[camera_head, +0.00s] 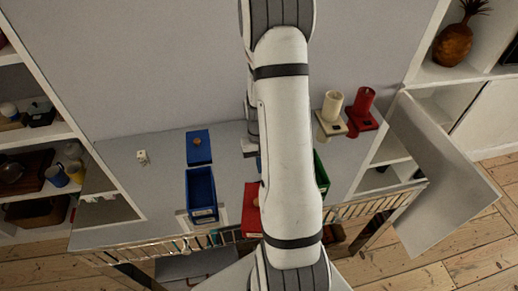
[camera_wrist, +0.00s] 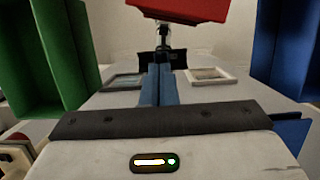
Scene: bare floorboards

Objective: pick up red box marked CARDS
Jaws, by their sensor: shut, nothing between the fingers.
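A red box-like thing (camera_head: 250,221) lies on the grey counter in the head view, partly hidden behind my arm. A small brownish knob shows at its right edge. No CARDS marking is readable. A red block (camera_wrist: 185,8) is cut off by the top edge of the wrist view, beyond my fingertips and apart from them; I cannot tell whether it is the same thing. My gripper (camera_wrist: 157,84) shows in the wrist view with its two bluish fingers together and nothing between them. In the head view my arm hides most of it.
An open blue box (camera_head: 202,194) and a blue lid-like piece (camera_head: 198,147) lie left. A green box (camera_head: 320,173) is partly behind my arm. A rail (camera_head: 350,207) runs along the front; a door (camera_head: 440,175) stands open.

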